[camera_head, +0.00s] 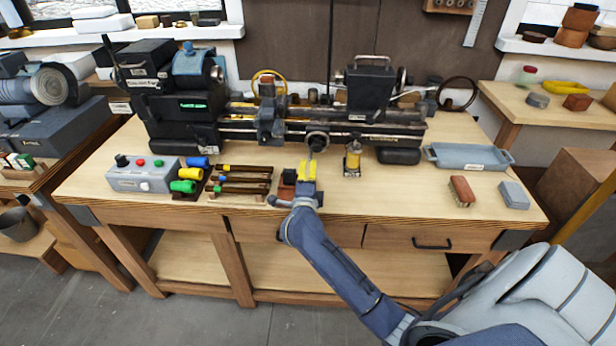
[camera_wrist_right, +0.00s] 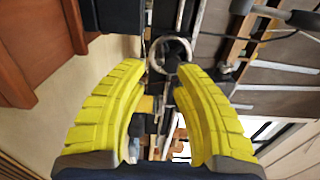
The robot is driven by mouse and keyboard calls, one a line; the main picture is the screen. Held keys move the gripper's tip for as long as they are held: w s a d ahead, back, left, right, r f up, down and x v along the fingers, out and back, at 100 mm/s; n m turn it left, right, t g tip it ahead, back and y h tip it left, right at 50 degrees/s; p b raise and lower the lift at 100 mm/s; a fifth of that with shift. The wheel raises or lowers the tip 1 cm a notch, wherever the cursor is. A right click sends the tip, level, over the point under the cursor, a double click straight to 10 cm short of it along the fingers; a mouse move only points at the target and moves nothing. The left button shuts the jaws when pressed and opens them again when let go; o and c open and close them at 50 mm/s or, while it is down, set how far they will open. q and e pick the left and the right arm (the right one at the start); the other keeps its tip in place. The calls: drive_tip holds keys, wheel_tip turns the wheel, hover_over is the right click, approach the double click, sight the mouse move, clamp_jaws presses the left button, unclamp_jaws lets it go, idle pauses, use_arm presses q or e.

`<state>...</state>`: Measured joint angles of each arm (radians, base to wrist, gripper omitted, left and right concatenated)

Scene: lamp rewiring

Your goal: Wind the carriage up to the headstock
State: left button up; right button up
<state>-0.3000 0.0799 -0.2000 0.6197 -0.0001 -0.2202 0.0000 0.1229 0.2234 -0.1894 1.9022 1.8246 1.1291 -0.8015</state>
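The lathe's headstock (camera_head: 160,105) is the dark block at the left end, with a blue cover. The carriage (camera_head: 268,122), with its tool post, sits on the bed just right of the headstock, a gap between them. A small round handwheel (camera_head: 317,140) is on the lathe's front, right of the carriage. My right gripper (camera_head: 308,166) has yellow fingers and is just below and in front of the handwheel. In the right wrist view, the fingers (camera_wrist_right: 163,72) are apart and the handwheel rim (camera_wrist_right: 187,48) shows beyond their tips; contact cannot be told. My left gripper is not in view.
The tailstock (camera_head: 370,88) stands right on the bed. A blue-grey tray (camera_head: 468,157), brush (camera_head: 461,190) and grey block (camera_head: 514,195) are at right.

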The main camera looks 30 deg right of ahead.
drive_tip(key=shift+x, duration=2)
drive_tip(key=shift+w, duration=0.1)
drive_tip(key=shift+c, duration=0.6)
clamp_jaws()
drive_tip(key=shift+s+d+f, duration=0.4)
drive_tip(key=shift+d, duration=0.1)
drive_tip(key=shift+s+d, duration=0.15)
drive_tip(key=shift+d, duration=0.25)
